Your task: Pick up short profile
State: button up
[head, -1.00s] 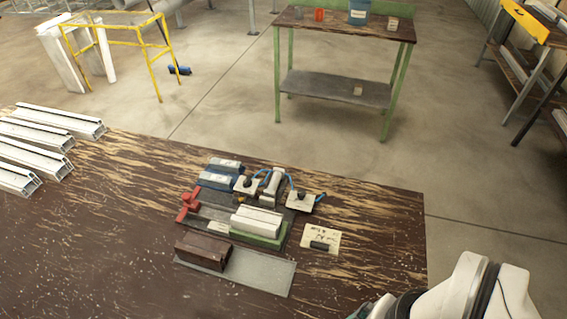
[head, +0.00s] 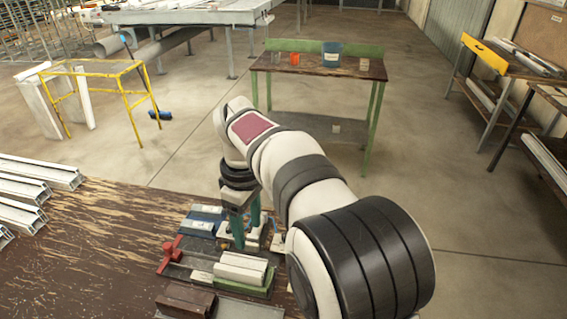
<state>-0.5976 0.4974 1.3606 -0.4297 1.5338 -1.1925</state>
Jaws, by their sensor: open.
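The short white profile (head: 240,267) lies on a green block (head: 260,289) in the fixture on the bench. My gripper (head: 243,232) points down with its teal fingers apart, just behind the short profile in the picture. It holds nothing that I can see, and the fingers look apart from the profile. The gripper hides most of the clamp (head: 252,243) behind the profile, and my arm covers the right part of the fixture.
A red handle (head: 168,256) stands left of the profile, with blue blocks (head: 203,218) behind. A brown block (head: 186,300) lies in front. Long white profiles (head: 35,180) lie at the bench's left. Bare bench (head: 90,260) lies between.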

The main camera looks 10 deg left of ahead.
aim_at(238, 271)
jog(key=a+f+n, duration=0.1)
jog(key=f, duration=0.5)
jog(key=a+f, duration=0.2)
jog(key=f, duration=0.4)
jog(key=w+a+f+n, duration=0.1)
jog(key=f, duration=0.5)
jog(key=shift+a+n, duration=0.3)
jog(key=shift+r, duration=0.1)
grip_shut()
